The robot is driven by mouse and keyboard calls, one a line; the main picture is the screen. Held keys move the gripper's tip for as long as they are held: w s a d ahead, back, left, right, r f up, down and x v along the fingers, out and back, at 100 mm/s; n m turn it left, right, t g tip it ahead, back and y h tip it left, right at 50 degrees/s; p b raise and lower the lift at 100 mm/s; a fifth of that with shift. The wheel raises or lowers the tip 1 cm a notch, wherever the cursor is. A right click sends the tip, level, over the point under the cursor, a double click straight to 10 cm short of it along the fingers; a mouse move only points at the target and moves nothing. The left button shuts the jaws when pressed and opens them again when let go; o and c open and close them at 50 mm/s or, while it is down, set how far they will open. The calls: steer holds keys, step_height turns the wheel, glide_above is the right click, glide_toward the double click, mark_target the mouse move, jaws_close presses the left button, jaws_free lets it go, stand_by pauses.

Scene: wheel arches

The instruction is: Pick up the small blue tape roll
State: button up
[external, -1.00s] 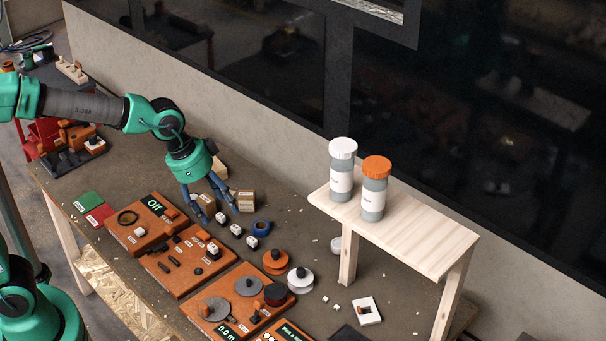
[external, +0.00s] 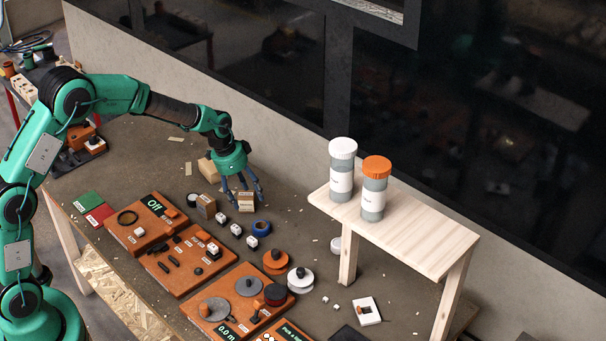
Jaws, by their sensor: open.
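The small blue tape roll (external: 261,228) lies flat on the brown workbench (external: 318,285), in the middle of the external view, just left of the wooden shelf. My gripper (external: 244,199) points down, with its dark fingers apart. It is above and slightly left of the tape roll in the picture, close to a small cardboard box (external: 246,203). I cannot tell whether a finger touches this box. The gripper is apart from the tape roll.
White cubes (external: 236,229) sit left of the tape roll. Another cardboard box (external: 206,206) stands farther left. Orange panels (external: 174,262) and discs (external: 275,262) lie toward the front. A wooden shelf (external: 425,238) carrying two capped bottles (external: 342,170) stands at right.

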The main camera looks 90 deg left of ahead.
steer(key=shift+s+a+f, duration=0.1)
steer(key=shift+a+f, duration=0.35)
steer(key=shift+f, duration=0.1)
steer(key=b, duration=0.2)
glide_above(260, 223)
steer(key=s+d, duration=0.2)
steer(key=shift+s+f+x, duration=0.1)
steer(key=shift+s+x, duration=0.2)
steer(key=shift+x, duration=1)
steer(key=shift+s+f+x, duration=0.1)
steer(key=shift+s+x, duration=0.15)
steer(key=shift+x, duration=1.1)
steer(key=shift+s+f+x, duration=0.1)
steer(key=shift+s+x, duration=0.2)
steer(key=shift+x, duration=1)
steer(key=shift+b+x, duration=0.55)
steer(key=shift+x, duration=2)
steer(key=shift+d, duration=0.2)
steer(key=c, duration=1.2)
